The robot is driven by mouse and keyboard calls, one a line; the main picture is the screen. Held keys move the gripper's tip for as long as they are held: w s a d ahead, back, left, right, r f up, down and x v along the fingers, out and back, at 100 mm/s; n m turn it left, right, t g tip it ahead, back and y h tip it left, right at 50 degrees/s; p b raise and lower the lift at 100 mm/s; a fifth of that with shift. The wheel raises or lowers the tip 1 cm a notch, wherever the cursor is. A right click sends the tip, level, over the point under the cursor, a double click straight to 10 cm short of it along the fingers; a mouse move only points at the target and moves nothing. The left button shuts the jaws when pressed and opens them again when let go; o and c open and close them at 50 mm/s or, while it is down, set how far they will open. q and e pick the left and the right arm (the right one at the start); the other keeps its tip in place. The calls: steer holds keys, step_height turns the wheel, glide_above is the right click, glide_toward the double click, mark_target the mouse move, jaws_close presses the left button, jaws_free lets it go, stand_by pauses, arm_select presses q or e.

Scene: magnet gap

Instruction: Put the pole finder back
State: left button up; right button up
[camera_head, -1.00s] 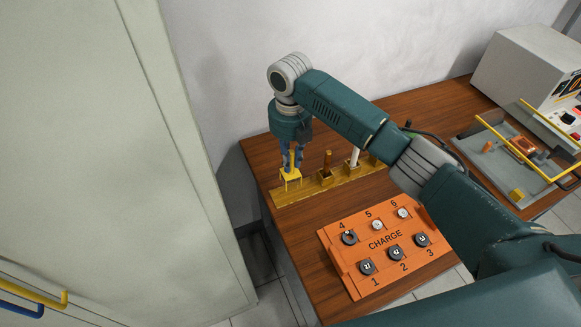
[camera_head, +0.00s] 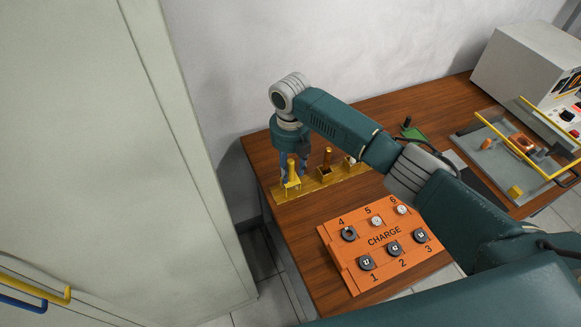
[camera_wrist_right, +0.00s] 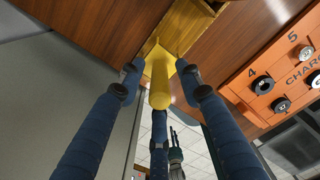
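A yellow tool with an upright round handle, which I take to be the pole finder (camera_head: 292,184), stands at the left end of the wooden rack (camera_head: 318,186). My right gripper (camera_head: 293,168) points down over it, with its blue fingers spread around the handle. In the right wrist view, the yellow handle (camera_wrist_right: 160,88) stands between the fingertips (camera_wrist_right: 160,74), with visible gaps on both sides. The gripper is open. Its flared yellow base is at the rack; how deep it sits is hidden. A small teal shape low in the right wrist view may be my left gripper (camera_wrist_right: 172,140).
Other handled tools (camera_head: 326,161) stand close by in the rack. An orange CHARGE board (camera_head: 384,238) with numbered round pieces lies in front. A grey tray with yellow rails (camera_head: 505,158) and a white machine (camera_head: 530,70) are at right. A pale cabinet (camera_head: 110,150) stands left.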

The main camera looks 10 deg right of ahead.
steer(key=shift+r, duration=0.25)
steer(key=shift+w+r, duration=0.1)
steer(key=shift+r, duration=0.15)
step_height(320, 180, up, 12)
steer(key=shift+f+b, duration=0.25)
steer(key=shift+b, duration=1)
steer(key=shift+s+f, duration=0.15)
steer(key=shift+s, duration=0.05)
